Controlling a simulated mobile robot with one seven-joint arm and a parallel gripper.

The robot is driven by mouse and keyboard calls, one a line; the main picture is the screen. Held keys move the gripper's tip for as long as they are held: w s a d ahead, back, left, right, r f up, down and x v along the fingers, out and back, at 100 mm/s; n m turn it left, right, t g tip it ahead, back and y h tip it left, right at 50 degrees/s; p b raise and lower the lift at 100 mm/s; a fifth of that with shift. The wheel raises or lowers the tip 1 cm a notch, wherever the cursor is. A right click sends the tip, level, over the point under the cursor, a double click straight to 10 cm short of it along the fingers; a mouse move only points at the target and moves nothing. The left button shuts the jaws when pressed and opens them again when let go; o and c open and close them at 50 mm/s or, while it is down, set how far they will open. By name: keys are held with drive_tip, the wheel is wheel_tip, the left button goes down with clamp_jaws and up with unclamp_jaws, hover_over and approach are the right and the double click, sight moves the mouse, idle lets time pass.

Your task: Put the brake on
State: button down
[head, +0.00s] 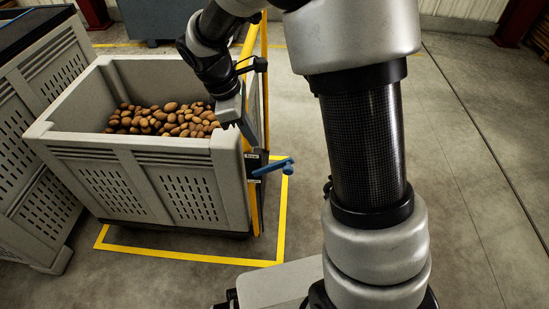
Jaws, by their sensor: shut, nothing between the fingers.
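A blue lever (272,167) sticks out to the right from a dark bracket on the yellow post at the crate's near right corner. It lies nearly level, its free end slightly raised. A small pale label (251,156) sits above its pivot and another (253,181) below it; I cannot read them. My gripper (247,134) points down over the crate's right corner, above and left of the lever. It is shut, holds nothing and appears apart from the lever. The yellow post and crate edge partly crowd the view around the fingertips.
A grey slatted crate (135,148) holds many brown potatoes (165,119). A yellow frame (264,90) stands along its right side. Another grey crate (40,110) stands at the left. Yellow lines (190,257) mark the floor around the crate. Concrete floor (465,200) is open at the right.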

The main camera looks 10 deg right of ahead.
drive_tip(key=b, duration=0.3)
approach(278, 162)
drive_tip(key=s+a+f, duration=0.2)
drive_tip(key=s+f, duration=0.1)
drive_tip(key=d, duration=0.1)
drive_tip(key=d+f, duration=0.1)
drive_tip(key=s+d+b, duration=0.1)
drive_tip(key=shift+d+f, duration=0.35)
drive_tip(key=shift+f, duration=0.05)
drive_tip(key=shift+w, duration=0.1)
